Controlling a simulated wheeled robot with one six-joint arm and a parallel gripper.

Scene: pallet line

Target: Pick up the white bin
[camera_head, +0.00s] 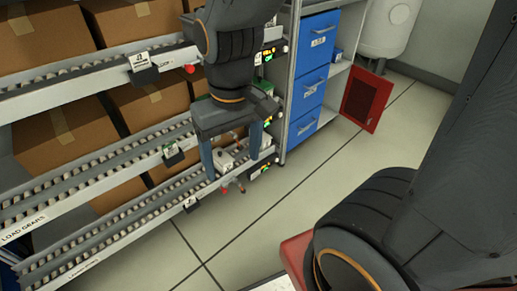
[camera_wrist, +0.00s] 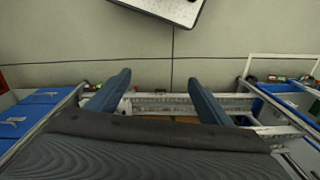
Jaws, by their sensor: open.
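My gripper (camera_head: 231,164) is open, with its two blue-grey fingers pointing down in front of the roller rack. A small whitish box-like thing (camera_head: 223,160) shows between and behind the fingers in the head view, on or near the lower rack. It is partly hidden, and I cannot tell for sure that it is the white bin. In the wrist view my gripper (camera_wrist: 157,78) has its fingers spread apart with nothing held between them. The rack rail (camera_wrist: 165,98) shows behind the fingers there, and no clear white bin can be made out.
Cardboard boxes (camera_head: 45,38) sit on the sloped roller shelves at left. Blue drawers (camera_head: 311,88) stand right of the rack, with a red panel (camera_head: 366,98) and a white tank (camera_head: 388,25) beyond. The tiled floor (camera_head: 260,225) in front is clear.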

